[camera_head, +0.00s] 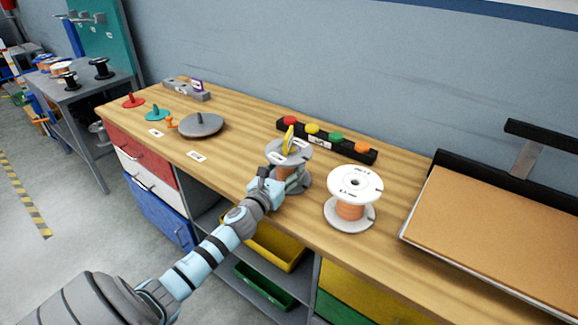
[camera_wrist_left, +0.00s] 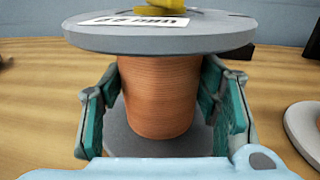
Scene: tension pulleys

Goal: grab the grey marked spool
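The grey spool (camera_head: 290,152) stands upright on the wooden workbench, with copper wire, a white label and a yellow piece on top. In the left wrist view the grey spool (camera_wrist_left: 160,38) fills the middle, its copper winding (camera_wrist_left: 157,95) between my fingers. My left gripper (camera_head: 283,178) is at the spool's near side. In the wrist view the left gripper (camera_wrist_left: 160,105) is open, with a teal-padded finger on each side of the winding, below the top flange. A gap shows on the left; contact on the right is unclear. My right gripper is not in view.
A white spool (camera_head: 352,198) with copper wire stands close to the right. Behind is a black rack (camera_head: 325,141) with coloured knobs. A grey disc (camera_head: 201,125) lies to the left, and a large tan board (camera_head: 500,235) is at the right.

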